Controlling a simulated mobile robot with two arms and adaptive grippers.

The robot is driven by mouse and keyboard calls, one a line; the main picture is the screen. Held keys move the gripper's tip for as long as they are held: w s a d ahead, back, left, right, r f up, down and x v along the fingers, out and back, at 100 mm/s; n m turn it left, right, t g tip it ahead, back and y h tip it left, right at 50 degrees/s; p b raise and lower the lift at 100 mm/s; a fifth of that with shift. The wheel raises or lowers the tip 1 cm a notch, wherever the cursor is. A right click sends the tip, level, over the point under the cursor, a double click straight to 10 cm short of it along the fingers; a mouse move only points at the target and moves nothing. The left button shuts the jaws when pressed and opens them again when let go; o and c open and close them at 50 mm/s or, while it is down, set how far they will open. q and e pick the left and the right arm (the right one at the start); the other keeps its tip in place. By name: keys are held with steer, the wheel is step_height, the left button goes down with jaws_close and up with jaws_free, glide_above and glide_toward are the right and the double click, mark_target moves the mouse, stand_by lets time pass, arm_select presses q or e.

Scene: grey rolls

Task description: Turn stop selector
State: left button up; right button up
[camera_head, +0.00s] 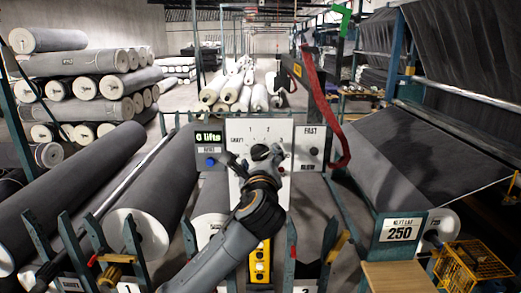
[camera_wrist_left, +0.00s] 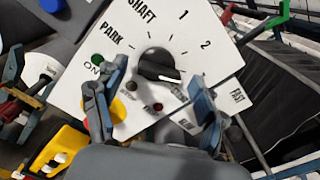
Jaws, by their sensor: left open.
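The stop selector is a black round knob (camera_head: 260,152) on a white panel (camera_head: 236,130) marked SHAFT, with numbers around the knob. In the left wrist view the knob (camera_wrist_left: 158,66) shows clearly, with PARK, 1 and 2 printed around it. A pale line shows on its lower right part; I cannot tell exactly which mark it points to. My left gripper (camera_head: 259,163) is open in front of the panel. In the wrist view its fingers (camera_wrist_left: 155,103) stand apart, below and to either side of the knob, with no clear contact. My right gripper is not in view.
A green ON lamp (camera_wrist_left: 97,59) and small lamps lie near the knob. A display (camera_head: 208,136) reads 0 lifts above a blue button (camera_head: 210,162). A FAST switch (camera_head: 314,151) is right of the panel. A red strap (camera_head: 318,100) hangs there. Grey rolls (camera_head: 150,185) flank the panel.

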arm_select(q)
steer(key=shift+w, duration=0.55)
steer(key=c, duration=1.2)
steer(key=shift+o, duration=0.2)
